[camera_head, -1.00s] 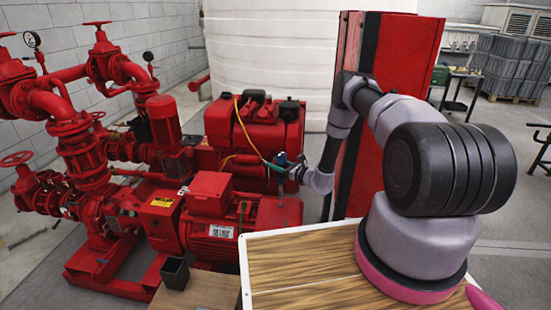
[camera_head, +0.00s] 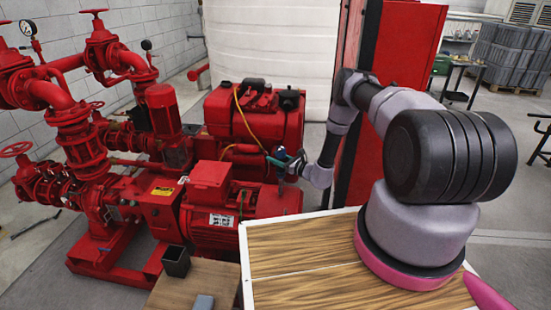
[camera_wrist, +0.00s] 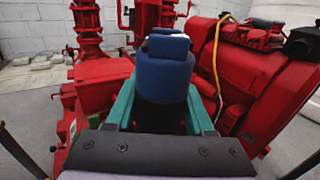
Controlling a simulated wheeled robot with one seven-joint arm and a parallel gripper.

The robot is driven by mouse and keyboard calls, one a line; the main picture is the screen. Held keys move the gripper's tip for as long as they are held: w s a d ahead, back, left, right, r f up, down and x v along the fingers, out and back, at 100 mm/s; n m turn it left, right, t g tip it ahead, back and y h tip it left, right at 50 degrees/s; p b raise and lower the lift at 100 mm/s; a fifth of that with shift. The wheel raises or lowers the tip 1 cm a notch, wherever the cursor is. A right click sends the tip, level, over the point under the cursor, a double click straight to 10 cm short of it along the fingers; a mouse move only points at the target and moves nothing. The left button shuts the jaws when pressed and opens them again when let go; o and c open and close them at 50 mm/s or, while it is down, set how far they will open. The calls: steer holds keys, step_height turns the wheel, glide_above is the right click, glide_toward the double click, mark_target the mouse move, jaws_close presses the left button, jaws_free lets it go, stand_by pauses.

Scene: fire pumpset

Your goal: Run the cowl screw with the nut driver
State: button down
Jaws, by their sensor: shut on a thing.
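My gripper (camera_head: 282,163) is at the end of my outstretched arm, between the red motor in front and the red engine behind. In the wrist view, its teal fingers (camera_wrist: 159,108) are shut on a blue tool body, the nut driver (camera_wrist: 164,72), held between them. The nut driver's far end is hidden behind its own body. The cowl (camera_head: 212,173) appears to be the red box-topped motor housing, just left of and below the gripper. I cannot make out the cowl screw in either view.
Red pipes and valves (camera_head: 85,130) fill the left. A yellow cable (camera_head: 241,110) runs down the engine (camera_head: 258,118). A small black open box (camera_head: 176,262) stands on a wooden surface (camera_head: 200,285) in front. A tall red cabinet (camera_head: 400,60) stands behind my arm.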

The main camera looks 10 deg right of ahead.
steer(key=shift+f, duration=0.8)
stand_by(2.5)
step_height(320, 180, up, 6)
stand_by(0.8)
steer(key=shift+r, duration=0.1)
